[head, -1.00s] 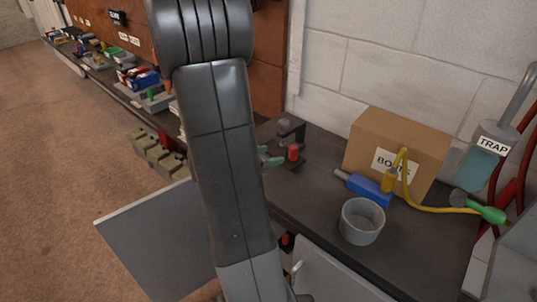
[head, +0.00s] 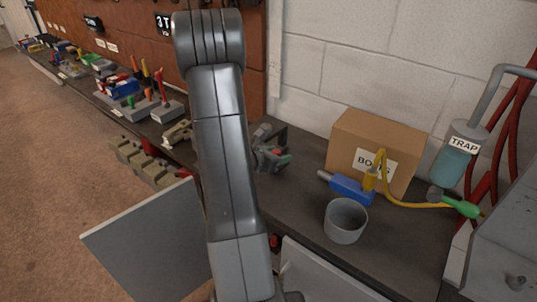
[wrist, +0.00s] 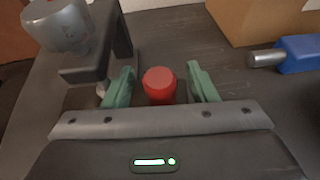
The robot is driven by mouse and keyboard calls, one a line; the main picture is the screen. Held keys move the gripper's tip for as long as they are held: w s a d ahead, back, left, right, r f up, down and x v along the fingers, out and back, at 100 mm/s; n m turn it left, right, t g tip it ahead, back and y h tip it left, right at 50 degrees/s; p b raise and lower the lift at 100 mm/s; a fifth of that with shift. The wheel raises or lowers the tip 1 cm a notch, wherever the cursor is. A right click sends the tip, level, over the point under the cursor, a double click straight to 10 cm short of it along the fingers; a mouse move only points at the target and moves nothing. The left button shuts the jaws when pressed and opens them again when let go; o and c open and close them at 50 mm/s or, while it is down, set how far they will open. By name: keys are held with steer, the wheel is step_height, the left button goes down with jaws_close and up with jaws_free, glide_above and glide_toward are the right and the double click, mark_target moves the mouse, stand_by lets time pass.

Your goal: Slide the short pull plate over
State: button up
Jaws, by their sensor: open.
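A red knob (wrist: 160,86) stands between the two teal fingers of my gripper (wrist: 160,71) in the wrist view. The fingers are open, one on each side of the knob, with a gap on both sides. In the head view the red knob (head: 277,152) is a small spot at my gripper (head: 273,158), partly covered by it. A dark bracket (wrist: 97,73) with a grey rounded head (wrist: 60,24) stands just left of the knob. I cannot make out the pull plate itself; the part under the knob is hidden by my gripper.
A cardboard box (head: 400,140), a blue tool (head: 350,189) with a yellow hose, and a grey cup (head: 346,222) stand to the right on the dark bench (head: 300,205). Grey blocks with tools (head: 168,110) line the bench at left. Bench between gripper and box is clear.

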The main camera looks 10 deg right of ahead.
steer(key=shift+w+d+f, duration=0.25)
steer(key=shift+w+d, duration=0.1)
steer(key=shift+d, duration=0.1)
jaws_close()
steer(key=shift+f, duration=0.1)
